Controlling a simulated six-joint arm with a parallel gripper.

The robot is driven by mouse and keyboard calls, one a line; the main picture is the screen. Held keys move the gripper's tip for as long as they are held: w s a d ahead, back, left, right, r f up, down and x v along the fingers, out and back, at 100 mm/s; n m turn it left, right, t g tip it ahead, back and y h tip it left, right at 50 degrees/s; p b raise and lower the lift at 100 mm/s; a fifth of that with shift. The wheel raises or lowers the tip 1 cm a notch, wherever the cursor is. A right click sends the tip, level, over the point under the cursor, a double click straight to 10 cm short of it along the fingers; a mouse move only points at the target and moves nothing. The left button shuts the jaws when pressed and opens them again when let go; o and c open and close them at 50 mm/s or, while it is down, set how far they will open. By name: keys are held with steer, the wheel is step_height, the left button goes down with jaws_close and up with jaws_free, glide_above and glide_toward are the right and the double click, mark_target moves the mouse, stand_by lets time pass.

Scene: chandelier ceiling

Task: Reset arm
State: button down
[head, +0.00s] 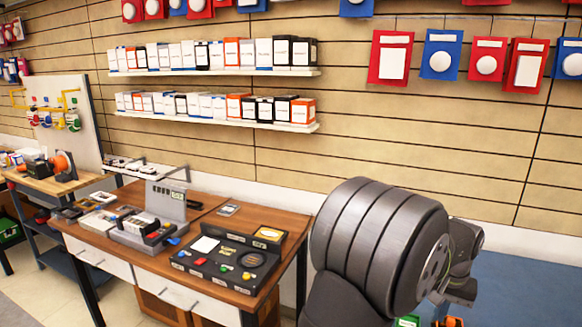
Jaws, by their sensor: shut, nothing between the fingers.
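My arm fills the lower right of the head view, with a large ribbed dark grey link in front and smaller grey links behind it. My gripper's fingers cannot be made out; the far end of the arm is small and partly covered by the large link. The arm stands to the right of the wooden desk (225,214), apart from it in the picture.
A black control panel (229,262) and a grey device (166,200) stand on the desk. Small orange and green items (408,321) show below the arm. Shelves of boxes (220,122) and red and blue packs (391,58) line the wall. A workbench (45,182) stands left.

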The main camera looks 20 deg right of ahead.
steer(key=shift+w+a+r, duration=0.2)
steer(key=shift+w+a, duration=0.25)
steer(key=shift+a, duration=0.2)
stand_by(1.1)
